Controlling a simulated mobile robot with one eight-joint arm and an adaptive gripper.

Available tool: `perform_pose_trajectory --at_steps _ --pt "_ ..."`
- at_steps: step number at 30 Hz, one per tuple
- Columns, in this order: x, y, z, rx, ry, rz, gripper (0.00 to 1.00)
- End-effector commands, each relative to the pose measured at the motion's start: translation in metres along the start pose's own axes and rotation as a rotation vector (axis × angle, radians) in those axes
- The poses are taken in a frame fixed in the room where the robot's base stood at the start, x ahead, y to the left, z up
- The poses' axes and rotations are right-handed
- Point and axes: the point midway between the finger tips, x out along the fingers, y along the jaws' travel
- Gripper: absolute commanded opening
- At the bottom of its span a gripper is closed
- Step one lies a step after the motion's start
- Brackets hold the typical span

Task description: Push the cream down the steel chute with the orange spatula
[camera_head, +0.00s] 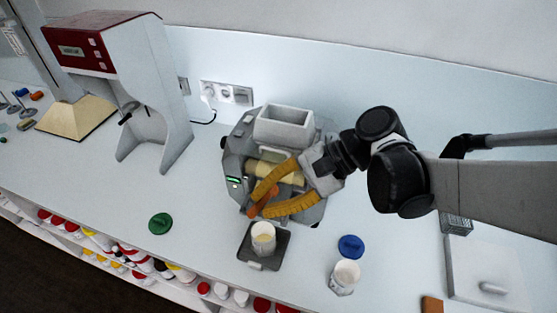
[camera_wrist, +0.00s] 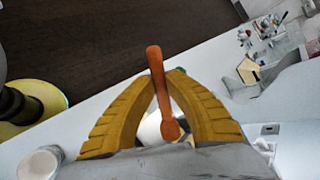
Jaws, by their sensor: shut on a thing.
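My gripper (camera_head: 259,205) has yellow ribbed fingers and is shut on the orange spatula (camera_head: 269,199), over the front of the grey mill (camera_head: 234,160). In the wrist view the spatula (camera_wrist: 157,75) stands between the fingertips (camera_wrist: 163,77), its rounded end beyond them and its other end back between the fingers. Pale cream-coloured rollers (camera_head: 262,168) show behind the fingers. The steel chute is mostly hidden by my gripper, and I cannot tell whether the spatula touches it or the cream. A white jar (camera_head: 263,241) with pale contents stands in front of the mill on a dark stand (camera_head: 282,243).
A white hopper (camera_head: 285,131) tops the mill. A second white jar (camera_head: 345,277) and a blue lid (camera_head: 350,246) are at front right. A green lid (camera_head: 160,223) lies left, near a red-topped machine (camera_head: 105,45). The counter between the green lid and the stand is clear.

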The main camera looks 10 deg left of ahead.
Motion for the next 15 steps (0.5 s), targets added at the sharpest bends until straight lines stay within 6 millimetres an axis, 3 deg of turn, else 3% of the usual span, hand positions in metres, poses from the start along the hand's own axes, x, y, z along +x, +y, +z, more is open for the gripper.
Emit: perform_pose_trajectory --at_steps 3,15 --pt "-0.0058 -0.0061 0.0104 0.0 0.0 0.0 0.0" --pt "-0.0066 -0.0068 0.0134 0.0 0.0 0.0 0.0"
